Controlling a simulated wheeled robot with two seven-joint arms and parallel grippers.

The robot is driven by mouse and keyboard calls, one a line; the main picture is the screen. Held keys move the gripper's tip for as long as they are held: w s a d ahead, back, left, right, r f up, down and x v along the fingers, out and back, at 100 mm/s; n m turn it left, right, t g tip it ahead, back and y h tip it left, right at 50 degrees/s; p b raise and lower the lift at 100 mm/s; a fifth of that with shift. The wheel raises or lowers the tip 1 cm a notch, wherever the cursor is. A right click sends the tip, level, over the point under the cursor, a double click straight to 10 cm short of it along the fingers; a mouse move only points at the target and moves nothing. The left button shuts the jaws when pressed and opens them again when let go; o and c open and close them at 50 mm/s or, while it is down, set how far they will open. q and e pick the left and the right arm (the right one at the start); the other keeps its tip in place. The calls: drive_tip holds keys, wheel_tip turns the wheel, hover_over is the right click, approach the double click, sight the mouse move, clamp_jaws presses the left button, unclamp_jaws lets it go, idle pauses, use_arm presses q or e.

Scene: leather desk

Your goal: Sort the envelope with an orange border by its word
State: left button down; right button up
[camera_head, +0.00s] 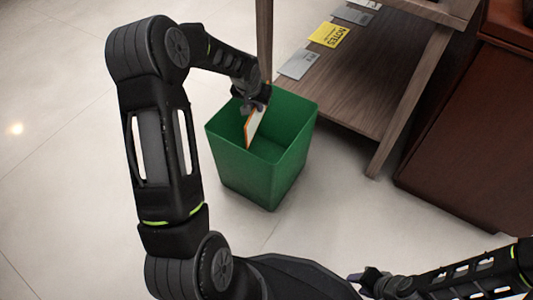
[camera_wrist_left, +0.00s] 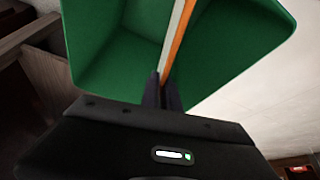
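An envelope with an orange border (camera_head: 252,127) hangs down inside the mouth of a green bin (camera_head: 262,183). My left gripper (camera_head: 250,108) is above the bin and shut on the envelope's upper end. In the left wrist view the envelope (camera_wrist_left: 179,38) shows edge-on between the two fingers (camera_wrist_left: 162,92), with the green bin (camera_wrist_left: 235,55) around it. The word on the envelope cannot be read. My right gripper (camera_head: 362,280) is low at the right with no envelope near it; its fingers are too small to judge.
A wooden shelf (camera_head: 345,100) stands right of the bin. Grey labels (camera_head: 298,64) and a yellow label reading NOTES (camera_head: 330,35) lie along its edge. A brown leather piece of furniture (camera_head: 470,150) is at the far right. The pale tiled floor (camera_head: 330,230) in front is clear.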

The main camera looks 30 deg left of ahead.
use_arm(q)
drive_tip(key=c, duration=1.5)
unclamp_jaws()
drive_tip(key=shift+c, duration=0.2)
drive_tip(key=shift+r, duration=0.1)
drive_tip(key=p+v, duration=0.3)
drive_tip(key=v, duration=0.3)
drive_tip(key=shift+s+r, duration=0.1)
drive_tip(key=shift+r, duration=0.25)
drive_tip(key=shift+s+r, duration=0.3)
drive_tip(key=shift+r, duration=0.1)
